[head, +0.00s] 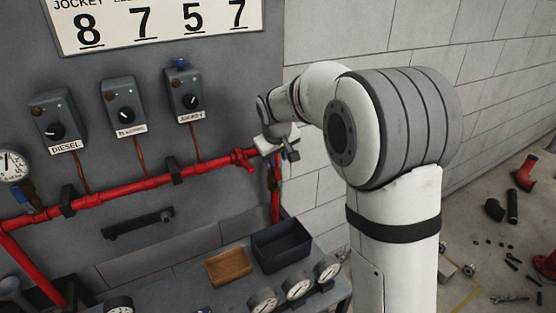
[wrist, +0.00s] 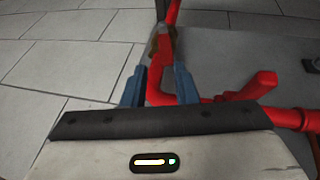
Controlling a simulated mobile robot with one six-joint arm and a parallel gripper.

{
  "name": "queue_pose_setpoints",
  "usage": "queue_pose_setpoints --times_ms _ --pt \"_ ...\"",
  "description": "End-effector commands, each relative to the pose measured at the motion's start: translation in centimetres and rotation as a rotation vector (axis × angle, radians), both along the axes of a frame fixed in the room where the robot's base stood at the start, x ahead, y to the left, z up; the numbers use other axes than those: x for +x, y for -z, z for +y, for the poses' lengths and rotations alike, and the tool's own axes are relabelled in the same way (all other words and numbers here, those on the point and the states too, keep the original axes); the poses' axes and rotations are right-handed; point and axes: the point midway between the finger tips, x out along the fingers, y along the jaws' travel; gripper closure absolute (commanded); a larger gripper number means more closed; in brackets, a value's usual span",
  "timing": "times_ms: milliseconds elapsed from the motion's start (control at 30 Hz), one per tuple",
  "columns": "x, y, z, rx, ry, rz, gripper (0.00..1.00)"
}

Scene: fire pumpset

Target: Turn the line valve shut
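A red pipe (head: 130,185) runs along the grey panel and turns down at its right end, where a small brass-coloured fitting (head: 273,181) shows on the vertical part. This fitting looks like the line valve, and it also shows in the wrist view (wrist: 153,44) with red beside it. My gripper (head: 290,152) is at this right end of the pipe. In the wrist view my gripper (wrist: 160,72) has its two blue-grey fingers apart, with the red pipe bend visible between them. Contact cannot be told. The valve's handle and its position are not clear.
A red branch stub (wrist: 258,86) stands to the right of the fingers. Three switch boxes (head: 122,105) sit above the pipe. Below are a dark bin (head: 282,245), a wooden tray (head: 229,266) and several gauges (head: 298,286). Loose parts lie on the floor at right.

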Motion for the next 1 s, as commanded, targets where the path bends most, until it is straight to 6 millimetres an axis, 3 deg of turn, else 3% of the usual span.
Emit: queue_pose_setpoints --times_ms 167,300,500,633,733,1000 --pt "1.7 0.3 -5.2 0.129 0.048 0.165 0.89" --pt "2.8 -0.9 -8.6 0.319 -0.002 0.262 1.0" --pt "3.8 -3.6 -11.3 0.531 -0.128 0.27 1.0" --pt "4.0 -4.2 -11.6 0.577 -0.166 0.262 1.0" --pt "4.1 -3.6 -11.1 0.58 -0.172 0.264 1.0" --pt "4.7 0.7 -8.3 0.579 -0.17 0.266 1.0"
